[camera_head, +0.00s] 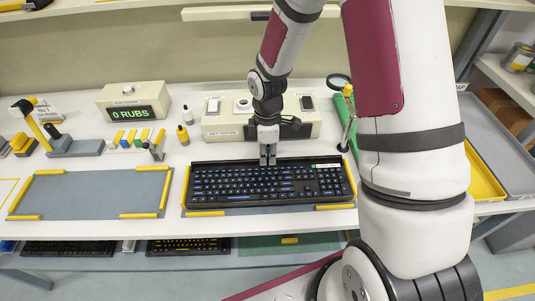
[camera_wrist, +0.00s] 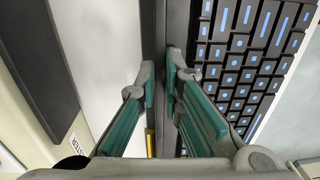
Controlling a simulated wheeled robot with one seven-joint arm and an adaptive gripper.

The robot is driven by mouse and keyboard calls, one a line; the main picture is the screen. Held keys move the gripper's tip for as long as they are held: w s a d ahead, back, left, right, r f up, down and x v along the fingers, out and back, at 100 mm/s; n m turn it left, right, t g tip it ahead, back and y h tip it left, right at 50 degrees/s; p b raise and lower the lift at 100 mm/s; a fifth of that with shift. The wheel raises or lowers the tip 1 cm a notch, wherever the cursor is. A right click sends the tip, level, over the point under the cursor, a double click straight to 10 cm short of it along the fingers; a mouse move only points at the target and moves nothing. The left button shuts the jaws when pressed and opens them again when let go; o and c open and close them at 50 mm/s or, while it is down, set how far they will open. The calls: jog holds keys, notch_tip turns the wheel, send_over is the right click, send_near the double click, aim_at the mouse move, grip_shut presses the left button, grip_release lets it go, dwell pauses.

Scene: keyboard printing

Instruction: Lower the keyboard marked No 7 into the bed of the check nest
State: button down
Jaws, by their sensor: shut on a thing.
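A black keyboard with blue-lit keys (camera_head: 268,188) lies roughly level over a grey bed with yellow corner guides (camera_head: 205,213), the nest in front of the key tester. A small pale label (camera_head: 325,166) is near its back right; its number is too small to read. My gripper (camera_head: 267,158) is shut on the keyboard's back edge, near the middle. In the wrist view, my green-padded fingers (camera_wrist: 160,88) straddle the edge, and the keyboard's keys (camera_wrist: 245,65) show to the right. The keyboard hides most of the bed. I cannot tell whether it touches the bed.
A second, empty grey bed with yellow guides (camera_head: 90,193) is at left. The key tester (camera_head: 225,125) stands behind the keyboard, and a "0 RUBS" counter box (camera_head: 133,103) is behind left. A magnifier on a stand (camera_head: 347,110) is close to the back right. More keyboards (camera_head: 188,247) lie on the lower shelf.

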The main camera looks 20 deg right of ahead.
jog(key=shift+f, duration=0.75)
dwell(1.2)
jog(key=c, duration=1.7)
grip_release()
jog(key=shift+o, duration=0.2)
jog(key=shift+r, duration=0.1)
jog(key=shift+r+p, duration=1.6)
jog(key=shift+r, duration=1.85)
